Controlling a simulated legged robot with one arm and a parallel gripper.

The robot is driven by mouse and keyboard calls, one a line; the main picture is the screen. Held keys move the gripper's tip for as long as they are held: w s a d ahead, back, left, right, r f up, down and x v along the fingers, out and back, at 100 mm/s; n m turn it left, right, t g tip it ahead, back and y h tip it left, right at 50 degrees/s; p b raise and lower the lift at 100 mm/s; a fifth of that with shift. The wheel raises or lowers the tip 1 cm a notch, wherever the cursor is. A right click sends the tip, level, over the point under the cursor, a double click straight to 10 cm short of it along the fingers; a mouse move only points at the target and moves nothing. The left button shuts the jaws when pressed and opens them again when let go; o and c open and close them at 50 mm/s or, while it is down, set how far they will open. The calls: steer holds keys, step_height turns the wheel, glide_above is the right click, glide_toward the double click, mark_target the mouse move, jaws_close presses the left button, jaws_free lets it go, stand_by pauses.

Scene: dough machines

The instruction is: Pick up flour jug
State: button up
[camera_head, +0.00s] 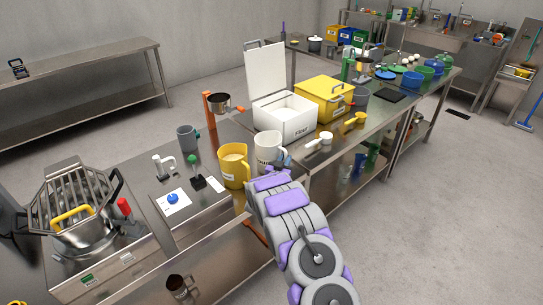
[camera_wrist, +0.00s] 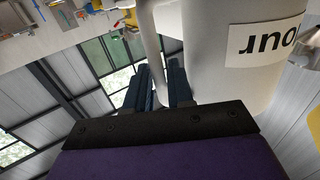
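The white flour jug (camera_head: 268,148) stands upright on the steel table, beside the yellow jug. In the wrist view the jug body (camera_wrist: 215,45) fills the upper right, with part of its flour label turned upside down. Its handle (camera_wrist: 150,40) runs down toward my fingers. My gripper (camera_wrist: 162,85) has its two dark blue fingers apart, with the lower part of the handle between them. A small gap shows beside the handle, so I see no firm grip. In the head view my gripper (camera_head: 284,159) is at the jug's right side.
A yellow jug (camera_head: 234,165) stands close left of the white jug. An open white flour bin (camera_head: 285,118) and a yellow bin (camera_head: 324,98) stand behind. White (camera_head: 320,139) and yellow (camera_head: 355,119) scoops lie to the right. A scale (camera_head: 176,200) is at left.

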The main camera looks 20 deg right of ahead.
steer(key=a, duration=0.3)
steer(key=shift+r, duration=0.25)
steer(key=shift+c, duration=1.2)
steer(key=shift+d, duration=0.25)
steer(key=shift+c, duration=0.7)
steer(key=shift+d+f, duration=0.25)
steer(key=shift+d, duration=0.8)
jaws_close()
steer(key=shift+a, duration=0.6)
